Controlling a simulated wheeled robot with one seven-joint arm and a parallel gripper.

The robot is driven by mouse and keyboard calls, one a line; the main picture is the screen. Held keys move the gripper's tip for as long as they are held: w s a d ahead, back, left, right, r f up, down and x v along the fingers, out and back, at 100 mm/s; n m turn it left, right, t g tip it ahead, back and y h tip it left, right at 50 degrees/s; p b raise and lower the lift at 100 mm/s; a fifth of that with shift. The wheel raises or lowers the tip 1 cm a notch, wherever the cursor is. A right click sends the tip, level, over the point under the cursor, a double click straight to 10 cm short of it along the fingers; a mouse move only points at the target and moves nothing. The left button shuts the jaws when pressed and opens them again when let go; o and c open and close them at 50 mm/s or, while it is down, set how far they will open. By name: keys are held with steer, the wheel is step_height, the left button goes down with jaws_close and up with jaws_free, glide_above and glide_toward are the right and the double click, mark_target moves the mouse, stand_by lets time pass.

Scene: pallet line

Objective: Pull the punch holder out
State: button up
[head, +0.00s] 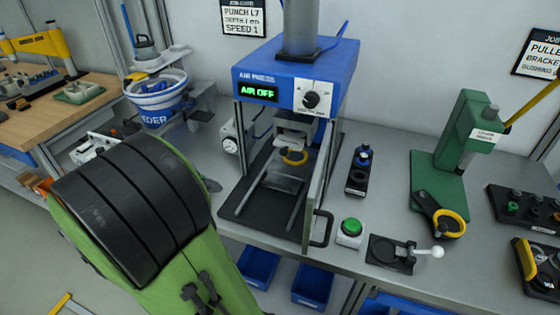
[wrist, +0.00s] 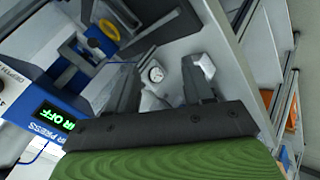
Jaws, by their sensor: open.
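The blue air press (head: 290,62) stands on the bench, its display reading AIR OFF. Inside its frame, a yellow ring (head: 293,157) hangs in front of a light metal block (head: 291,138); this looks like the punch holder with its pull ring. The ring also shows at the upper left of the wrist view (wrist: 103,28). My gripper (wrist: 160,72) is open, with nothing held between its fingers, apart from the ring and to its side. In the head view my arm covers the gripper.
A guard door with a black handle (head: 322,228) stands open at the press's front right. A round gauge (head: 230,145) is on its left side. A green button (head: 351,227), a lever unit (head: 392,253) and a green hand press (head: 462,140) stand to the right.

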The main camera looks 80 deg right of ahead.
steer(key=s+d+f+g+h+b, duration=0.3)
steer(key=d+f+g+h+b, duration=0.15)
steer(key=d, duration=0.35)
steer(key=n+g+h+b, duration=0.2)
steer(key=g+h, duration=0.1)
glide_toward(282, 153)
steer(key=shift+y, duration=0.25)
steer(key=b+x, duration=0.1)
steer(key=x, duration=0.9)
steer(key=shift+s+d+r+b, duration=0.15)
steer(key=shift+d+r+b, duration=0.05)
steer(key=shift+d+b, duration=0.15)
jaws_close()
